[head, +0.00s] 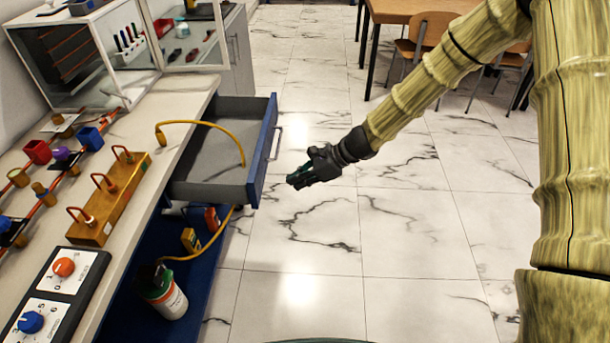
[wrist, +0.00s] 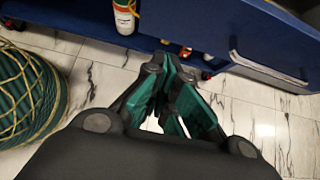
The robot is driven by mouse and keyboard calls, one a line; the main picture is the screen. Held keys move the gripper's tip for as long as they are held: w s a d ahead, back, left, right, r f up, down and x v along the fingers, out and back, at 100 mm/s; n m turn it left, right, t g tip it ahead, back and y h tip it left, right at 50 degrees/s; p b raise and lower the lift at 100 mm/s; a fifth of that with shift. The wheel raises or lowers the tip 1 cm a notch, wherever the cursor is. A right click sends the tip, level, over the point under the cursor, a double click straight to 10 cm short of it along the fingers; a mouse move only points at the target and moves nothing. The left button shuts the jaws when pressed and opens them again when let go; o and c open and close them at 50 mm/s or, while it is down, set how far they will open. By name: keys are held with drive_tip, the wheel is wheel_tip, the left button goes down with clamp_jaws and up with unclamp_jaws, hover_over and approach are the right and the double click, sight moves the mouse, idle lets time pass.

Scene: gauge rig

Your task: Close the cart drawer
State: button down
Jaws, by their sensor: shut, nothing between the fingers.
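The cart drawer (head: 215,170) is pulled out from under the worktop, with a grey inside and a blue front.
On the worktop stand a brass block with hooks (head: 110,200) and a knob panel (head: 55,285). Marble floor (head: 320,240) is free beside the cart. A table and chairs (head: 425,35) stand behind.

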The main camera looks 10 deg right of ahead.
sight(261, 194)
drive_tip(key=shift+w+a+f+p, duration=0.2)
drive_tip(key=shift+a+f, duration=0.35)
drive_tip(key=shift+a, duration=0.65)
drive_tip(key=shift+w+a+f+p, duration=0.1)
drive_tip(key=shift+w+a+f, duration=0.35)
drive_tip(key=shift+a, duration=0.8)
drive_tip(key=shift+w+a+f+p, duration=0.15)
drive_tip(key=shift+a+f, duration=0.45)
drive_tip(key=shift+a, duration=0.6)
